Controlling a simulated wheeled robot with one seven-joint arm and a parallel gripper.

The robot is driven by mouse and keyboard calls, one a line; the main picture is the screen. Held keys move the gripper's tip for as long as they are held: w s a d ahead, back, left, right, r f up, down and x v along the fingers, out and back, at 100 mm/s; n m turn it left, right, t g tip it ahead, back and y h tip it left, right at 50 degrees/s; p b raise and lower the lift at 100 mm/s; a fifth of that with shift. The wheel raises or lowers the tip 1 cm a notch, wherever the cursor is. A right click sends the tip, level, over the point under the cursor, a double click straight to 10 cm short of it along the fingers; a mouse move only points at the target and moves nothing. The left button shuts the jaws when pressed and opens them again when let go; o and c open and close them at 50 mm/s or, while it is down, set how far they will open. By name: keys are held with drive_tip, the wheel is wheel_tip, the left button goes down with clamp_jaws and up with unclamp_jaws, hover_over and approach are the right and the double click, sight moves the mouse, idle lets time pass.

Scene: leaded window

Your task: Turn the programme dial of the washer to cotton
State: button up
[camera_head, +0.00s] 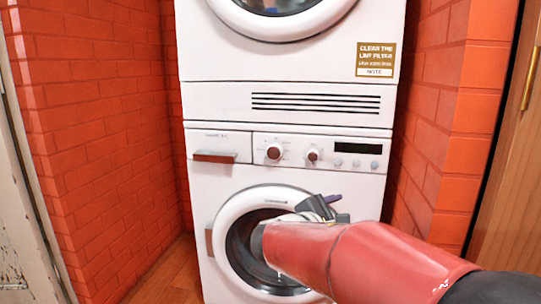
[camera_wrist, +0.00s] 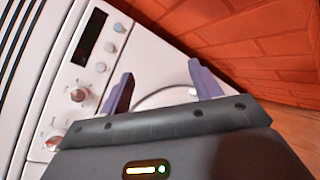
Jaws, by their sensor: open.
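The white washer (camera_head: 235,180) is the lower machine of a stack. The left dial (camera_wrist: 53,140) and right dial (camera_wrist: 78,95) also show in the wrist view, turned sideways. Labels around them are too small to read, so I cannot tell the setting. My gripper (camera_head: 325,207) is below and right of the dials, in front of the door's upper right. In the wrist view my gripper (camera_wrist: 160,72) has its purple fingers spread and empty, apart from both dials.
A dark display (camera_head: 357,148) with small buttons sits right of the dials. A drawer with a red handle (camera_head: 214,156) is at the left. The round door (camera_head: 222,222) is shut. A white dryer (camera_head: 215,50) stands above. Red brick walls (camera_head: 95,120) close in both sides.

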drive_tip(key=w+a+r+n+t, duration=0.3)
drive_tip(key=w+a+n+t, duration=0.25)
drive_tip(key=w+a, duration=0.3)
drive_tip(key=n+t+y+p, duration=0.2)
drive_tip(key=n+t+y, duration=0.2)
drive_tip(key=n+t, duration=0.15)
approach(272, 156)
drive_tip(key=r, duration=0.1)
drive_tip(key=shift+n+g, duration=0.4)
drive_tip(key=x, duration=0.8)
drive_tip(key=shift+w, duration=0.1)
drive_tip(key=c, duration=1)
drive_tip(key=shift+o, duration=0.2)
drive_tip(key=shift+f+m+b, duration=0.1)
drive_tip(key=shift+m+b, duration=0.2)
drive_tip(key=shift+m, duration=0.1)
